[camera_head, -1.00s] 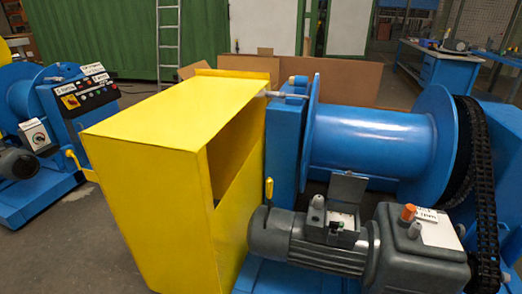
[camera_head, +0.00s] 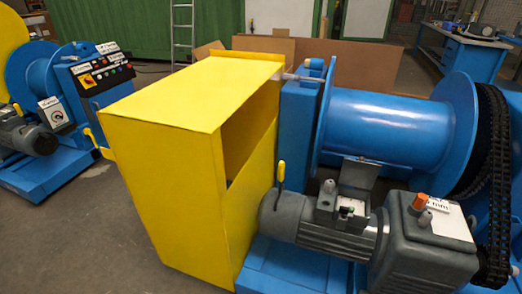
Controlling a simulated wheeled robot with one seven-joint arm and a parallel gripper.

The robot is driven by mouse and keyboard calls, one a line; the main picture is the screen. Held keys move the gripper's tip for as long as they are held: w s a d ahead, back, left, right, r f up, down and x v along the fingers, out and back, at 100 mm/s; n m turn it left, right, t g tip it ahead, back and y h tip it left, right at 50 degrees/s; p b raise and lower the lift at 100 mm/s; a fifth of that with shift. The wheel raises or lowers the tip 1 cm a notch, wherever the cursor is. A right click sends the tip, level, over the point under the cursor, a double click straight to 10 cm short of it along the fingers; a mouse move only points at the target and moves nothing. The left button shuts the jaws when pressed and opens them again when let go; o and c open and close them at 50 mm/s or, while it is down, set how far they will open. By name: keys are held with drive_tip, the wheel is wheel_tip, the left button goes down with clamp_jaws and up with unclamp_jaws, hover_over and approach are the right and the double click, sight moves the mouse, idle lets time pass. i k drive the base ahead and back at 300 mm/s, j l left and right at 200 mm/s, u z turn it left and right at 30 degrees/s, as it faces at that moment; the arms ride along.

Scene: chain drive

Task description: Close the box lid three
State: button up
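A small grey terminal box (camera_head: 343,208) sits on top of the grey motor (camera_head: 310,222). Its lid (camera_head: 359,174) stands open, tilted up at the back, and the inside of the box shows. I cannot tell whether this is the lid called three. My gripper is not in view.
A large yellow guard (camera_head: 175,170) stands left of the motor. Behind the motor is a blue winch drum (camera_head: 385,132) with a black chain (camera_head: 493,170) at right. A grey gearbox (camera_head: 425,240) adjoins the motor. Another blue machine (camera_head: 55,120) stands at left. Grey floor lies at lower left.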

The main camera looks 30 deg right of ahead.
sight(360, 173)
drive_tip(key=i+j+z, duration=0.15)
drive_tip(key=z, duration=0.25)
drive_tip(key=i+j+z, duration=0.1)
drive_tip(key=j+z, duration=0.15)
drive_tip(key=z, duration=0.2)
drive_tip(key=j+z, duration=0.25)
drive_tip(key=z, duration=0.15)
drive_tip(key=i+j, duration=0.05)
